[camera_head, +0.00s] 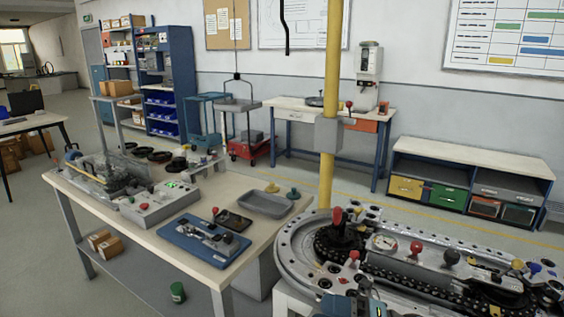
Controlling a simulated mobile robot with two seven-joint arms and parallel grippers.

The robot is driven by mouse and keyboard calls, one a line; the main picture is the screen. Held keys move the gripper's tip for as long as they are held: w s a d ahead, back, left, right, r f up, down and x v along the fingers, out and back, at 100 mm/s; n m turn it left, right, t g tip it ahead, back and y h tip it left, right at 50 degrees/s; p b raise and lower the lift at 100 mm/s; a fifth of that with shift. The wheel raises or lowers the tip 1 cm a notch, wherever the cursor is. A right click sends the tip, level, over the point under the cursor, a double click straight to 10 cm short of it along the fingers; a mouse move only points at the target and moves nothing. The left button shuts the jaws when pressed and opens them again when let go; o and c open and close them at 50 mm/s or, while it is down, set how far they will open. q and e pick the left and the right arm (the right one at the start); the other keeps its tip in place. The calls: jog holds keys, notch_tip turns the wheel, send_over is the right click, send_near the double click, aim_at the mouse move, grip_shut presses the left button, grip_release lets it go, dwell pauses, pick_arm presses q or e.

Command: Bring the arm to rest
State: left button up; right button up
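Neither of my grippers can be made out in the head view, and no arm comes in clearly from the left or right. The ring track (293,257), a grey metal oval with a dark chain, fills the lower right. A red-knobbed lever (337,217) stands upright at its left end. Another red knob (417,247) and a dark knob (451,257) stand on its middle part. A small blue and dark part (345,305) is cut off by the bottom edge; I cannot tell what it belongs to.
A workbench (130,232) at left holds a blue tool tray (203,241), a grey tray (265,204) and a control box (160,203). A yellow post (331,100) rises behind the track. A low cabinet (470,158) stands at back right. Open floor lies between.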

jog(key=s+d+f+m+t+h, duration=0.25)
jog(key=f+m+t+h, duration=0.4)
jog(key=m, duration=0.65)
jog(key=s+d+f+m+t+h, duration=0.1)
jog(key=d+f+m+t+h, duration=0.3)
jog(key=f+m+t+h, duration=0.55)
jog(key=s+d+f+m+g+h, duration=0.1)
jog(key=s+d+f+m+g, duration=0.3)
jog(key=s+f+m+g, duration=0.6)
pick_arm(q)
notch_tip(320, 180, up, 13)
jog(key=a+p, duration=0.1)
jog(key=p, duration=1.4)
jog(key=shift+s+a+m, duration=0.15)
jog(key=shift+s+m, duration=0.15)
jog(key=shift+s, duration=0.1)
pick_arm(e)
jog(key=s+d+r+t, duration=0.1)
jog(key=s+r+t, duration=0.1)
jog(key=r, duration=0.9)
jog(key=shift+s, duration=0.8)
jog(key=shift+r+m, duration=0.15)
jog(key=shift+m, duration=0.1)
pick_arm(q)
jog(key=shift+w+r, duration=0.1)
jog(key=shift+r, duration=0.1)
